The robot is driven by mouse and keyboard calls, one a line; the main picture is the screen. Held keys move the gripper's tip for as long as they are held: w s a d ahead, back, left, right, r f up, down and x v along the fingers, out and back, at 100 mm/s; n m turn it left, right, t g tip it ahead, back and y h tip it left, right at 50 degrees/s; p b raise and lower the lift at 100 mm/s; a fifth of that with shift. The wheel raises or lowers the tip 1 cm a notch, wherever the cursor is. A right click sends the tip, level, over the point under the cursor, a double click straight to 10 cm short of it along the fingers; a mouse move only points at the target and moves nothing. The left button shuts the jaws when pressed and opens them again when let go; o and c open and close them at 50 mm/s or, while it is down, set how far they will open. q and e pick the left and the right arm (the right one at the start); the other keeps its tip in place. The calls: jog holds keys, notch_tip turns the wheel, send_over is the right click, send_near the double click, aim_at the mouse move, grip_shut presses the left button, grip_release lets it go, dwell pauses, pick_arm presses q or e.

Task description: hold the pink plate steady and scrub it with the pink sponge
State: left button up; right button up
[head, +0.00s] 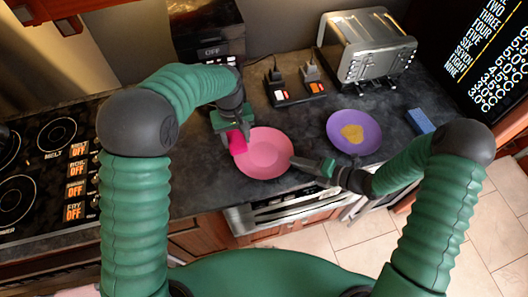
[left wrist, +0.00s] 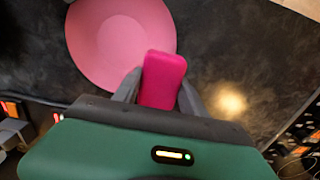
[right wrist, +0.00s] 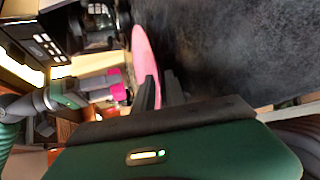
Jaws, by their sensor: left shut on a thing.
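The pink plate (head: 263,154) lies on the dark counter near its front edge. It also shows in the left wrist view (left wrist: 115,40), and edge-on in the right wrist view (right wrist: 144,55). My left gripper (head: 234,136) is shut on the pink sponge (head: 237,143), which sits at the plate's upper-left rim. In the left wrist view the sponge (left wrist: 162,80) is between both fingers and overlaps the plate's rim; contact is unclear. My right gripper (head: 297,163) has its fingers close on either side of the plate's right rim, with the rim between them (right wrist: 159,92).
A purple plate (head: 340,126) with a yellowish round item (head: 352,133) lies to the right. A blue block (head: 420,121) is beyond it. A toaster (head: 366,48) and black-and-orange devices (head: 294,90) stand behind. A stovetop (head: 45,150) is at left.

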pick_arm(q)
jog(key=shift+d, duration=0.15)
jog(key=shift+w+f, duration=0.1)
pick_arm(e)
jog(key=v, duration=1.2)
pick_arm(q)
jog(key=shift+a, duration=0.2)
pick_arm(e)
jog(key=shift+w, duration=0.1)
